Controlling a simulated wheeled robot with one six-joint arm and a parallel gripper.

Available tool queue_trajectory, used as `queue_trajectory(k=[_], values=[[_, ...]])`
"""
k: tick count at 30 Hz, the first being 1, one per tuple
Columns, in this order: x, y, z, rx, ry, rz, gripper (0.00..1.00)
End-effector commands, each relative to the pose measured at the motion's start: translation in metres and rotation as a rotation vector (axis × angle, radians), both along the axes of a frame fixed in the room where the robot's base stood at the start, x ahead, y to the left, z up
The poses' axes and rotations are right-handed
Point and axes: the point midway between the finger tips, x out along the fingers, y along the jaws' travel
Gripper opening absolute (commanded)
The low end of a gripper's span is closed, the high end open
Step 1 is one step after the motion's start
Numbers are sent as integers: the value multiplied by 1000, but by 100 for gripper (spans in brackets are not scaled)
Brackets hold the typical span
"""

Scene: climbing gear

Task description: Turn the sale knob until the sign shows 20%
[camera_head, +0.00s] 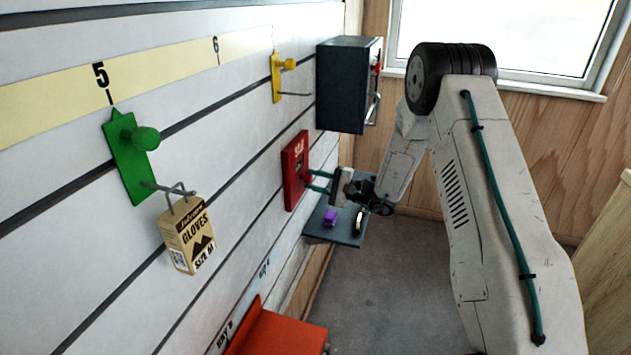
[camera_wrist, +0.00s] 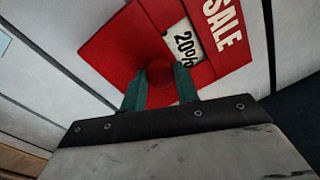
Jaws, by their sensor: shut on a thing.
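The red sale sign (camera_head: 294,172) is mounted on the white slatted wall, and in the wrist view its SALE face (camera_wrist: 115,45) looks tilted. Its small white window (camera_wrist: 183,45) reads 20%, with the lower end of the text close to the window's edge. The round red sale knob (camera_wrist: 160,72) stands out below the window. My gripper (camera_wrist: 161,84) has its two green fingers on either side of the knob, shut on it. In the head view my gripper (camera_head: 317,181) reaches the sign from the right, and the knob is too small to make out there.
A dark shelf (camera_head: 318,236) with a purple item (camera_head: 330,217) sits just below my gripper. A dark box (camera_head: 345,85) is above right of the sign. A gloves box (camera_head: 188,235) hangs from a green hook mount (camera_head: 128,165). An orange-red tray (camera_head: 285,335) juts out lower down.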

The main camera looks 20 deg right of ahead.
Motion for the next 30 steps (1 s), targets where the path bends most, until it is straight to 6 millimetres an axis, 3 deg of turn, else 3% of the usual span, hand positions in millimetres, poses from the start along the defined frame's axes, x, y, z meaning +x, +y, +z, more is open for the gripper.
queue_trajectory(k=[12,29,30], values=[[-1,-1,-2,-111,-149,1,8],[-1,-1,-2,-125,-168,0,8],[-1,-1,-2,-125,-168,0,42]])
